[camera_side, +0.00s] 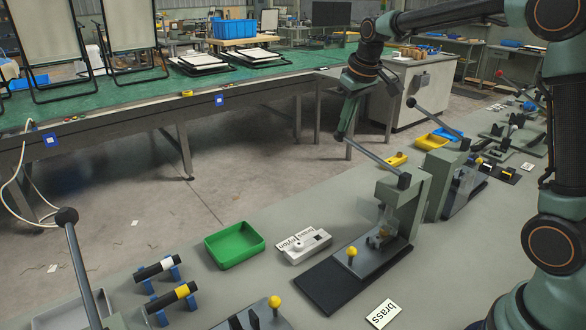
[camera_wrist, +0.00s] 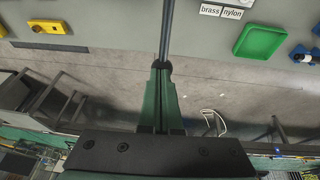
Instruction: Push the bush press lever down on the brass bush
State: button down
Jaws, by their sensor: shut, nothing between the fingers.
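The bush press (camera_side: 405,208) stands on the bench in the side view, a grey-green frame on a dark base. Its lever (camera_side: 372,157) slopes up and left from the press head. A small brass-coloured bush (camera_side: 382,236) sits low in the press, partly hidden behind a clear guard. My gripper (camera_side: 342,136) is shut and empty, with its fingertips at the lever's raised outer end. In the wrist view the shut fingers (camera_wrist: 162,68) meet the dark end of the lever rod (camera_wrist: 167,28); I cannot tell whether they press on it. The lever's knob is mostly hidden.
A brass card (camera_side: 383,314) lies before the press. A brass and nylon selector block (camera_side: 303,245) and a green tray (camera_side: 235,245) stand to the left. Another press with a raised lever (camera_side: 428,117) stands behind. A yellow-knobbed pin (camera_side: 351,256) stands on the base.

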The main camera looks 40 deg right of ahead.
jog(key=shift+r, duration=1.8)
notch_tip(320, 180, up, 7)
jog(key=shift+s, duration=0.15)
jog(key=s+a+f+t, duration=0.1)
jog(key=s+a+f, duration=0.3)
jog(key=s, duration=0.6)
jog(key=s+a+f, duration=0.5)
jog(key=s+f, duration=0.2)
jog(key=s, duration=0.3)
jog(key=shift+t+y, duration=0.3)
jog(key=shift+t, duration=0.1)
